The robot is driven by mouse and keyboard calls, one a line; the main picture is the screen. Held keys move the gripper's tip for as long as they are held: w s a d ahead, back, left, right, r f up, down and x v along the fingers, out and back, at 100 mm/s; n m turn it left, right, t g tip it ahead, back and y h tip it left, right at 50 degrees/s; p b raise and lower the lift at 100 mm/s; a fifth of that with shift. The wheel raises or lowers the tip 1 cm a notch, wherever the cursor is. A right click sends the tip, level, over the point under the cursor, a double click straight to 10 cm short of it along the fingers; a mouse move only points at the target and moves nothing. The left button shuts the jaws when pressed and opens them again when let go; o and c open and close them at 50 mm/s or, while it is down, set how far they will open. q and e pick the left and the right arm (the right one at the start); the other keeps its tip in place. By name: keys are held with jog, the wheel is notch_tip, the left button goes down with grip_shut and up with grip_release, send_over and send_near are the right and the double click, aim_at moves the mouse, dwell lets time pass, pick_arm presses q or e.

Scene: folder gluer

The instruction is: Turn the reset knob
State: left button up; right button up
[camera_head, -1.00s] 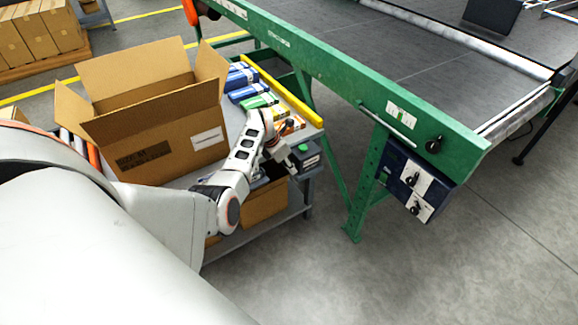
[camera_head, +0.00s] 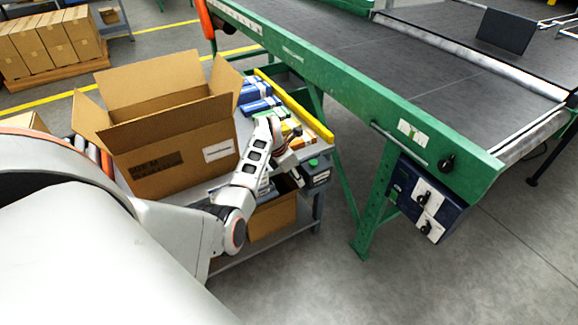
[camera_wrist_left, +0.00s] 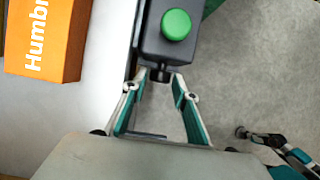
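Two black knobs on white plates, the upper knob (camera_head: 423,198) and the lower knob (camera_head: 426,229), sit on a dark blue box (camera_head: 447,218) under the green conveyor frame. A third black knob (camera_head: 446,162) is on the frame itself. I cannot tell which is the reset knob. My left gripper (camera_wrist_left: 157,88) is open beside a dark box with a green button (camera_wrist_left: 176,25); a small black stub (camera_wrist_left: 160,76) of that box lies between its fingertips. The green-button box (camera_head: 316,173) is at the table corner. What looks like my right gripper (camera_wrist_left: 288,152) shows partly at lower right.
An open carton (camera_head: 180,155) and several small packs (camera_head: 258,104) stand on the table. An orange pack (camera_wrist_left: 45,38) is at upper left in the wrist view. A yellow rail (camera_head: 297,108) edges the table near a green conveyor leg (camera_head: 376,205).

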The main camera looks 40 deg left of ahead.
pick_arm(q)
jog(key=v, duration=0.9)
